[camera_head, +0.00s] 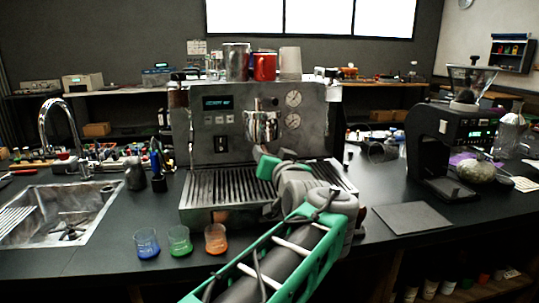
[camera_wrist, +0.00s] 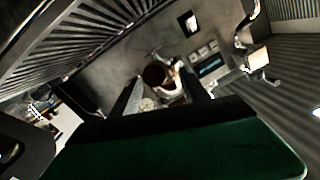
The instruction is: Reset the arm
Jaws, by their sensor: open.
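My arm reaches in from the bottom of the head view to the front of the steel espresso machine (camera_head: 215,150). Its green wrist part is just below the chrome group head (camera_head: 262,125), and the fingertips cannot be made out there. In the wrist view my gripper (camera_wrist: 163,84) is open, its two dark fingers spread apart. A dark brown round end with a pale part (camera_wrist: 156,76) shows between or beyond the fingers; I cannot tell whether they touch it. The machine's front is tilted in this view, with its lit display (camera_wrist: 210,66) to the right of the fingers.
Blue (camera_head: 147,244), green (camera_head: 179,240) and orange (camera_head: 215,238) cups stand left of my arm. A sink (camera_head: 100,215) is at left. A black grinder (camera_head: 440,150) and a grey mat (camera_head: 412,218) are at right. A red mug (camera_head: 264,67) stands on the machine.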

